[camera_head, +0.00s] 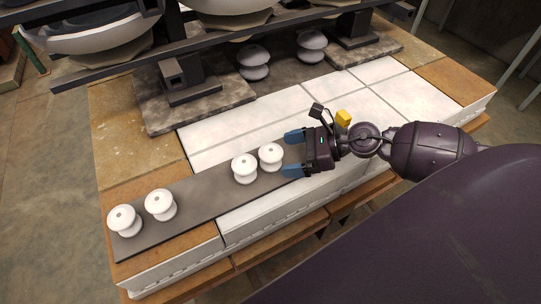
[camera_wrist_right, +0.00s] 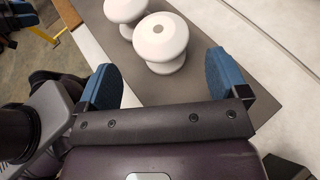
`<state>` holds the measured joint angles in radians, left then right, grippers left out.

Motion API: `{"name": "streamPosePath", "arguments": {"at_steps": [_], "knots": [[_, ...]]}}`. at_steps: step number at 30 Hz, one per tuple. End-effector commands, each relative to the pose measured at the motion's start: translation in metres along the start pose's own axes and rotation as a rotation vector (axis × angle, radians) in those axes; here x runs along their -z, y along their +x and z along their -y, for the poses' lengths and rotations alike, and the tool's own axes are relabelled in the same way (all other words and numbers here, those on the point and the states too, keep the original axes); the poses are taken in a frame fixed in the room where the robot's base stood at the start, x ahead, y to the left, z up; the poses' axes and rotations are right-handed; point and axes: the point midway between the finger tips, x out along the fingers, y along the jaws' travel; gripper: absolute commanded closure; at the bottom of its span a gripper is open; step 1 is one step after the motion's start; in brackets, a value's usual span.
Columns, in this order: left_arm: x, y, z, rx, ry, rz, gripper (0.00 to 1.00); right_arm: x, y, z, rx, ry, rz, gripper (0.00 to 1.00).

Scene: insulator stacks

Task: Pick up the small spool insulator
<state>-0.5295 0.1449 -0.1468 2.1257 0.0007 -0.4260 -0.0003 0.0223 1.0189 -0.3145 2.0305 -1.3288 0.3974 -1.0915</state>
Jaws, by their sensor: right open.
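Several white spool insulators stand upright on a dark grey strip. In the head view, the rightmost spool (camera_head: 271,155) is closest to my right gripper (camera_head: 290,154), with a second spool (camera_head: 245,168) just left of it. Two more spools, one (camera_head: 160,204) and another (camera_head: 124,220), stand at the strip's left end. My right gripper is open and empty, its blue fingers pointing left toward the rightmost spool. In the right wrist view, the nearest spool (camera_wrist_right: 160,40) sits just ahead of the gap between the fingers, apart from both.
Two grey spool-shaped pieces (camera_head: 253,62) stand at the back between stone slabs (camera_head: 195,105) under a dark metal frame (camera_head: 225,45). White tiles (camera_head: 345,110) right of and behind the strip are mostly clear. The wooden table edge (camera_head: 190,285) runs along the front.

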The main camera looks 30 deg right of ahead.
Motion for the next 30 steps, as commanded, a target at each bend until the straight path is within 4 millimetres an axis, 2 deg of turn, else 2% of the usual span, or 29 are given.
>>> {"name": "streamPosePath", "arguments": {"at_steps": [7,18,27,30], "knots": [[-0.004,0.001,0.001,0.000,0.005,0.007,0.36,0.001,0.012,0.001,0.000,0.001,0.000,0.08],[-0.012,-0.003,0.005,0.001,0.016,0.024,0.36,0.001,0.053,0.003,0.000,0.001,0.002,0.08],[-0.012,-0.004,0.004,0.002,0.010,0.024,0.36,0.003,0.057,0.002,0.000,0.002,0.000,0.08],[-0.010,-0.003,0.003,0.002,0.006,0.020,0.36,0.002,0.057,0.003,-0.001,0.002,0.000,0.21]]}}
